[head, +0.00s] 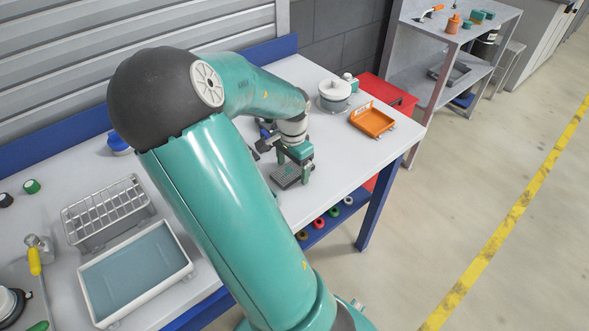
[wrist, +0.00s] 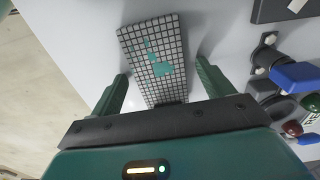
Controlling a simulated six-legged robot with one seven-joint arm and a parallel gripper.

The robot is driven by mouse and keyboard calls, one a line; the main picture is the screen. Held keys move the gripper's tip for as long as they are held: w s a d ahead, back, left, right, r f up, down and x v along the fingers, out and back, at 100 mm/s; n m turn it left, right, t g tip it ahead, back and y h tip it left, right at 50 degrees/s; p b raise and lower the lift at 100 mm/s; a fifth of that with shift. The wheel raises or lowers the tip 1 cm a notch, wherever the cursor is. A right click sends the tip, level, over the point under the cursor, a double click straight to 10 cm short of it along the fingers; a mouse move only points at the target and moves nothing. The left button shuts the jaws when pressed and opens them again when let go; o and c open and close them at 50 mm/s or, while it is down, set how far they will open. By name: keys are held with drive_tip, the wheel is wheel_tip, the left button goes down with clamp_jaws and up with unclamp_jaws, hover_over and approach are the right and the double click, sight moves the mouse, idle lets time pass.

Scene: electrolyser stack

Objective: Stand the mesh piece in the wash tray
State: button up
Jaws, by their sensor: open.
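The mesh piece (wrist: 150,38) is a grey rectangular grid plate with teal patches, lying on the white bench. It also shows in the head view (head: 286,177), below my gripper (head: 295,157). In the wrist view my gripper (wrist: 162,72) is open, with one green finger on each side of the plate's near part. A gap shows between each finger and the plate. The plate's near end is partly hidden by the gripper body. The wash tray (head: 149,297) is a white-rimmed shallow tray of blue-grey liquid at the lower left of the head view.
A white slotted rack (head: 106,212) stands right behind the tray. An orange tray (head: 372,120) and a white round pot (head: 334,95) stand at the bench's far end. A blue-handled item (wrist: 295,76) lies right of the plate in the wrist view. My arm hides the bench's middle.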

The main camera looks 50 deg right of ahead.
drive_tip(key=c, duration=1.1)
drive_tip(key=shift+r, duration=0.15)
